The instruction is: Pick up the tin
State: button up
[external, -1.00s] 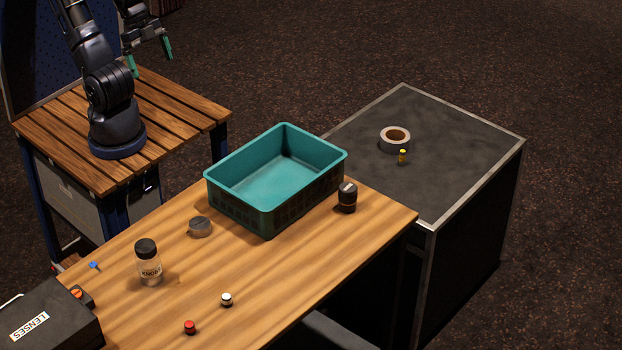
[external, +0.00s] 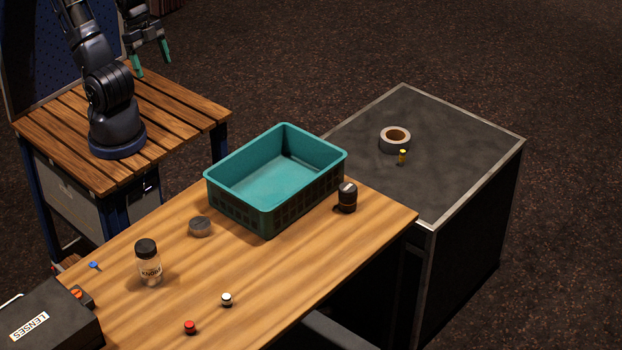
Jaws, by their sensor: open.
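The tin looks to be the small, low, round grey container (external: 200,227) on the wooden desk, left of the teal crate. It lies flat and nothing covers it. My gripper (external: 152,70) is at the upper left, above the slatted wooden stand. Its two green-tipped fingers are apart, with nothing between them. It is well away from the tin.
The teal crate (external: 224,192) looks empty. A jar with a black lid (external: 149,264) stands left of the tin. A dark canister (external: 347,198) stands right of the crate. A lenses case (external: 45,318) is at lower left. A tape roll (external: 395,140) lies on the black cabinet.

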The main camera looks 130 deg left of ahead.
jog(key=w+d+f+n+g, duration=0.1)
jog(key=w+f+n, duration=0.3)
jog(key=w, duration=0.4)
jog(key=n+g, duration=0.4)
jog(key=n, duration=1)
send_over(200, 223)
notch_tip(200, 223, down, 24)
jog(key=shift+s+f, duration=0.1)
jog(key=shift+f, duration=4.95)
jog(key=shift+c, duration=0.2)
jog(key=c, duration=1)
